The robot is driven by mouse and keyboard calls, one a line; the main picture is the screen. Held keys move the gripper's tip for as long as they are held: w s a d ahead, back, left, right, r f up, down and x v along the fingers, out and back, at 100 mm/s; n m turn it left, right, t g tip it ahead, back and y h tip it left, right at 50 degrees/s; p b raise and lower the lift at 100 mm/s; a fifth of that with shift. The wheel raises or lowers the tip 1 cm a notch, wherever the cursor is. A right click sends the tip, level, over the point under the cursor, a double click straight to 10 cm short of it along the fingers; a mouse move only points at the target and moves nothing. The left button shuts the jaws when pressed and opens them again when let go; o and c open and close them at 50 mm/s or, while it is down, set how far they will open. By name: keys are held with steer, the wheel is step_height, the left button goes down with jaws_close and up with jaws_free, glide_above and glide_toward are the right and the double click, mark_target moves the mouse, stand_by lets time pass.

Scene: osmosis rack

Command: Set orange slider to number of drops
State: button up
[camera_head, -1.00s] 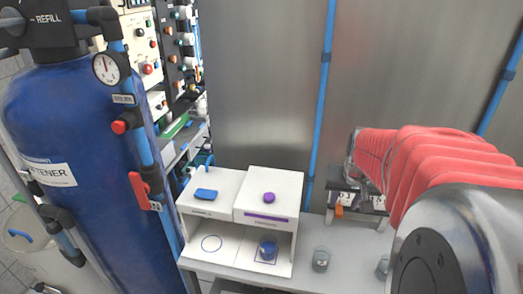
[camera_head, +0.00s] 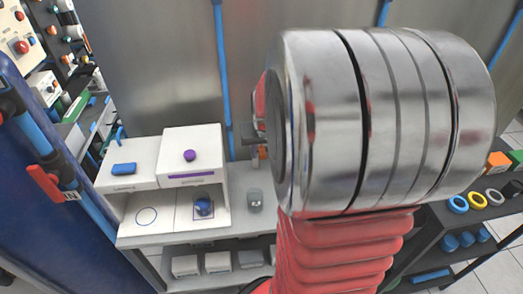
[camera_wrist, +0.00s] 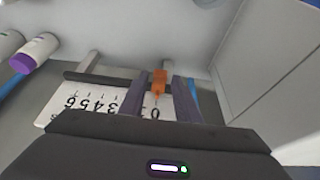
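The orange slider (camera_wrist: 159,82) stands on a white number scale (camera_wrist: 62,103) in the wrist view, near the 0 end. The scale's digits appear upside down, with 6 and 5 at the left and 0 at the right. My gripper (camera_wrist: 161,84) has one dark finger on each side of the slider, with narrow gaps showing; it looks open around it. Whether the fingers touch the slider lower down is hidden. In the head view a small orange part (camera_head: 263,152) shows beside my arm, which hides most of the scale area. No drops are distinguishable.
A white box with a purple knob (camera_head: 189,155) and a blue piece (camera_head: 123,169) stands at the left on the bench. A dark shelf with coloured rings (camera_head: 458,203) is at the right. A purple-capped cylinder (camera_wrist: 34,52) shows in the wrist view.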

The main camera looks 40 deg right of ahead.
jaws_close()
stand_by(0.3)
